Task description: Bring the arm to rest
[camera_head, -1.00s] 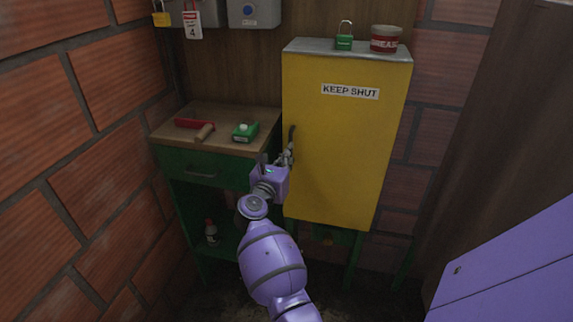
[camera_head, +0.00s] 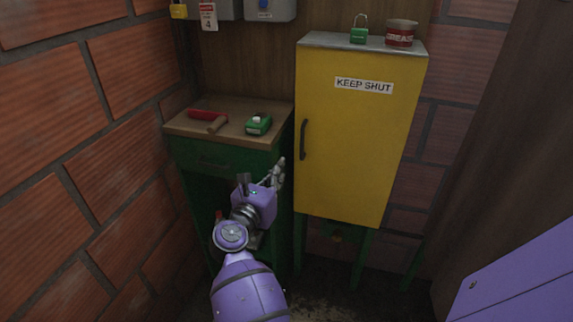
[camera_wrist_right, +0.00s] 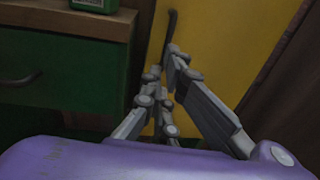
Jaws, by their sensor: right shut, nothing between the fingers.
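My right gripper (camera_head: 279,170) is at the end of the purple arm, in front of the gap between the green bench and the yellow cabinet. Its fingers are shut and hold nothing; they also show in the right wrist view (camera_wrist_right: 165,75). The yellow cabinet (camera_head: 355,140) has a "KEEP SHUT" label, and its door looks closed. Its dark handle (camera_head: 303,140) is up and to the right of the fingers, apart from them in the head view. The handle's lower end shows beyond the fingers in the wrist view (camera_wrist_right: 170,25). My left gripper is not in view.
The green bench (camera_head: 185,127) bears a red-headed tool (camera_head: 207,115) and a green device (camera_head: 259,124). A green padlock (camera_head: 359,34) and a grease tin (camera_head: 401,34) stand on the cabinet. A brick wall (camera_head: 110,170) closes the left side.

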